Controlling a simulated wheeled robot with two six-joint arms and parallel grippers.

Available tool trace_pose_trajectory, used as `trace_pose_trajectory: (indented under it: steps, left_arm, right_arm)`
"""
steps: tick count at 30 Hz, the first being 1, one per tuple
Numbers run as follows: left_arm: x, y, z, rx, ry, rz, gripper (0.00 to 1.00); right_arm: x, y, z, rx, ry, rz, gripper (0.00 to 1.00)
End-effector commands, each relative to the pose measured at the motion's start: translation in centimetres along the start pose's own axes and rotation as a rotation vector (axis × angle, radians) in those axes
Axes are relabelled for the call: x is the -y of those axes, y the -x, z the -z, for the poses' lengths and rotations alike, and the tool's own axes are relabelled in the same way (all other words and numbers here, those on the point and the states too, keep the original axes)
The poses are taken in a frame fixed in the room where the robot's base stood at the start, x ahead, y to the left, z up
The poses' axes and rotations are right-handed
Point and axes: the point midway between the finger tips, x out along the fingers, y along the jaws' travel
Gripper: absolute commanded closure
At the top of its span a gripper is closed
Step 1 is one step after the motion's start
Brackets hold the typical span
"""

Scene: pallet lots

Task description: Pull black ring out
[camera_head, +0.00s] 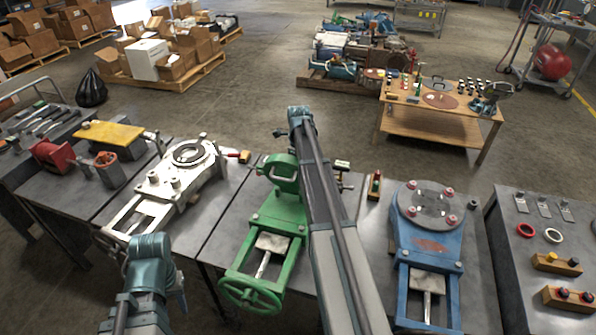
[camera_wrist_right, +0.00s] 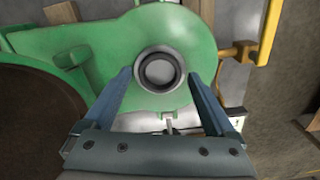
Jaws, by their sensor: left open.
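In the right wrist view, a dark grey to black ring (camera_wrist_right: 159,52) sits in the round opening of a green valve body (camera_wrist_right: 195,35). A lighter disc or bore shows inside the ring. My right gripper (camera_wrist_right: 159,78) is open, with one blue finger on each side of the ring and small gaps visible. Whether the fingertips reach its depth I cannot tell. In the head view, the green valve (camera_head: 280,215) stands on the middle table; my right arm hides part of it and the right gripper. My left gripper (camera_head: 180,292) is open and empty at the lower left, apart from the valves.
A white valve (camera_head: 150,205) stands left of the green one and a blue valve (camera_head: 428,240) to its right. A green handwheel (camera_head: 252,295) projects at the table's front. In the right wrist view, a yellow handle (camera_wrist_right: 270,30) is at the upper right.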

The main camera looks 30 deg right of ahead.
Motion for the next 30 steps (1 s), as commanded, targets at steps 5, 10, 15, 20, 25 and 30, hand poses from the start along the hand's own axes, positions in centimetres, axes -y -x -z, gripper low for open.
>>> trace_pose_trajectory:
  steps: [5, 10, 15, 20, 25, 30]
  left_arm:
    - [0.0, 0.0, 0.0, 0.000, 0.000, 0.000, 0.55]
    - [0.0, 0.0, 0.0, 0.000, 0.000, 0.000, 0.55]
    - [0.0, 0.0, 0.0, 0.000, 0.000, 0.000, 0.55]
    - [0.0, 0.3, 0.0, 0.000, 0.000, 0.000, 0.55]
    - [0.1, 1.0, -0.1, 0.000, 0.000, 0.000, 0.55]
    - [0.2, 1.6, -0.1, 0.000, 0.000, 0.000, 0.55]
  right_arm:
    - [0.0, 0.0, 0.0, 0.000, 0.000, 0.000, 0.44]
    - [0.0, 0.0, 0.0, 0.000, 0.000, 0.000, 0.74]
    - [0.0, 0.0, 0.0, 0.000, 0.000, 0.000, 0.92]
    - [0.0, 0.3, 0.0, 0.000, 0.000, 0.000, 0.93]
    - [0.0, 1.0, 0.0, 0.000, 0.000, 0.000, 0.93]
    - [0.0, 1.6, 0.0, 0.000, 0.000, 0.000, 0.93]
